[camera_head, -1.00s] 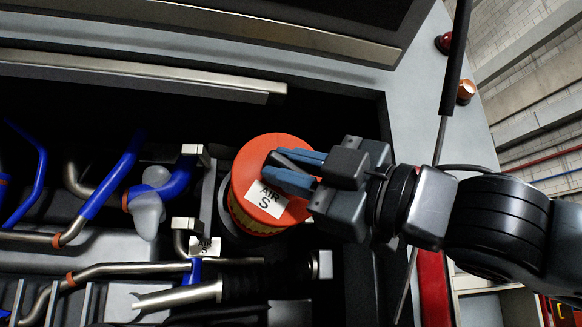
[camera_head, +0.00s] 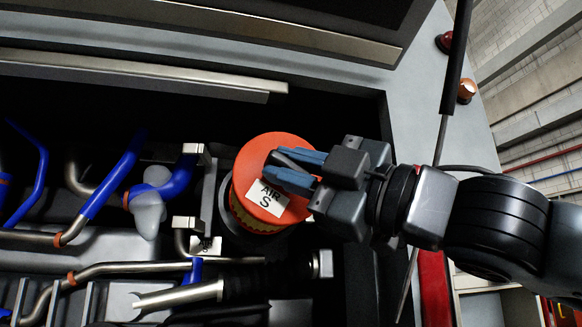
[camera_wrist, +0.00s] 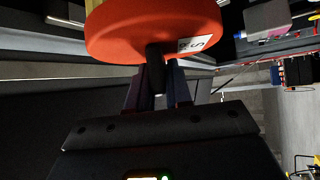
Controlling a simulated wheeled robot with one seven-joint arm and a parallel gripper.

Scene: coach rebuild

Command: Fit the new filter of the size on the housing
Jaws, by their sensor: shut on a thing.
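The filter is an orange-capped cylinder (camera_head: 262,165) with a white label reading "AIR S". My gripper (camera_head: 284,168) is shut on the knob on top of its cap. In the wrist view the orange cap (camera_wrist: 150,30) fills the top, with the dark knob between the fingers (camera_wrist: 155,75). The filter's yellowish side shows only as a thin strip below the cap. A dark round housing (camera_head: 240,232) surrounds its lower part, and the filter appears to sit partly inside it. How deep it sits is hidden. A small white tag (camera_head: 207,245) stands at the housing's left; its marking is too small to read.
Blue hoses (camera_head: 110,185) and metal pipes (camera_head: 100,268) lie to the left. A metal rod with a black sleeve (camera_head: 180,294) runs below the housing. A bay wall (camera_head: 388,130) stands close on the right, with a metal rail (camera_head: 150,72) above.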

